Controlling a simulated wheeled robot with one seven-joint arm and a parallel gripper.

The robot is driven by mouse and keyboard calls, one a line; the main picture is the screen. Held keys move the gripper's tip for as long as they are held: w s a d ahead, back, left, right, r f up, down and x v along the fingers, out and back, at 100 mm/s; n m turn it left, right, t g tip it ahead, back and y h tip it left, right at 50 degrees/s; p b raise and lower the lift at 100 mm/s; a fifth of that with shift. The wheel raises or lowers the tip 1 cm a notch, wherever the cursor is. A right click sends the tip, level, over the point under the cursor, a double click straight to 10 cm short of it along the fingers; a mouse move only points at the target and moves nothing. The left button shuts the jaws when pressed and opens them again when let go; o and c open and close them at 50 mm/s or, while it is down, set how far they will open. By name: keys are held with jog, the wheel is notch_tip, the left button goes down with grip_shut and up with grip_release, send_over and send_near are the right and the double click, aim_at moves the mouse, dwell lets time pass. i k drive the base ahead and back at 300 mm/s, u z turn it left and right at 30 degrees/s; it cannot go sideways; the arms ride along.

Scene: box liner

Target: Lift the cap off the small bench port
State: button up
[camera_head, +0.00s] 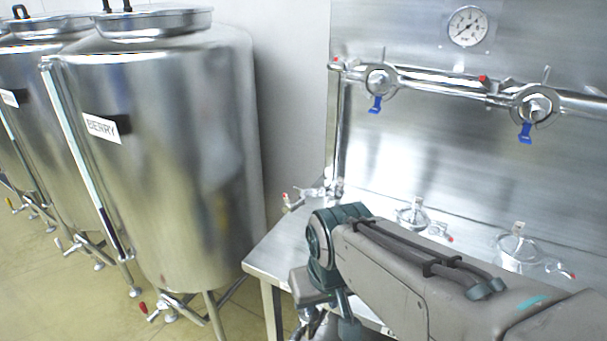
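Two ports stand on the steel bench behind my arm. The smaller one (412,214) is left of the larger port (518,247). Each appears to have a clear or shiny cap with a small upright handle on top. The lower parts of both ports are partly hidden by my arm. My arm reaches in from the lower right and bends down at its dark green wrist. What seems to be my gripper (318,322) hangs below the wrist at the bench's front left, mostly hidden and cut by the picture's bottom edge. It is apart from both ports, and its fingers cannot be made out.
The steel bench (275,262) has a bare left corner. A pipe (440,82) with blue-handled valves runs along the back panel, below a pressure gauge (468,27). A valve with red tips (300,198) sits at the bench's back left. Large steel tanks (170,150) stand at left.

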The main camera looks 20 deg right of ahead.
aim_at(333, 195)
jog(key=u, duration=1.65)
jog(key=i, duration=2.05)
jog(key=z, duration=3.9)
jog(key=i, duration=0.5)
